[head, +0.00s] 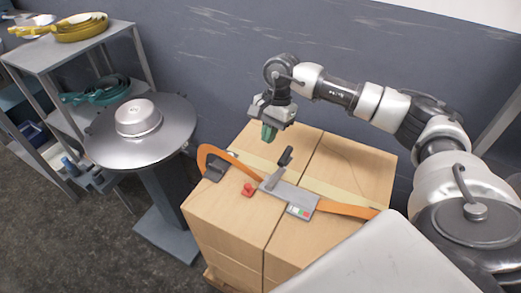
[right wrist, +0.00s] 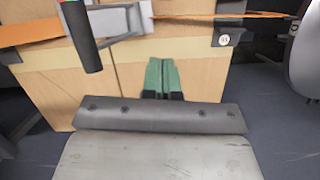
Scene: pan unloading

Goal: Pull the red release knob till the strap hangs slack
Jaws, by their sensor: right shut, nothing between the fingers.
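The small red knob (head: 248,189) sits on top of the cardboard boxes (head: 225,205), left of a grey ratchet buckle (head: 289,194) with a raised dark-tipped lever (head: 281,167). The orange strap (head: 345,209) lies flat to the right of the buckle; on the left it arches up and over to a dark block (head: 214,168). My right gripper (head: 269,133) is shut and empty above the far part of the boxes, apart from the knob. Its green fingers (right wrist: 162,78) show closed together in the right wrist view, where I cannot make out the knob. My left gripper is not in view.
A round metal table (head: 175,121) with an upturned pan (head: 138,117) stands left of the boxes. A shelf rack (head: 75,48) holds yellow pans (head: 85,27) and teal pans (head: 100,91). A grey wall (head: 225,60) runs behind the boxes.

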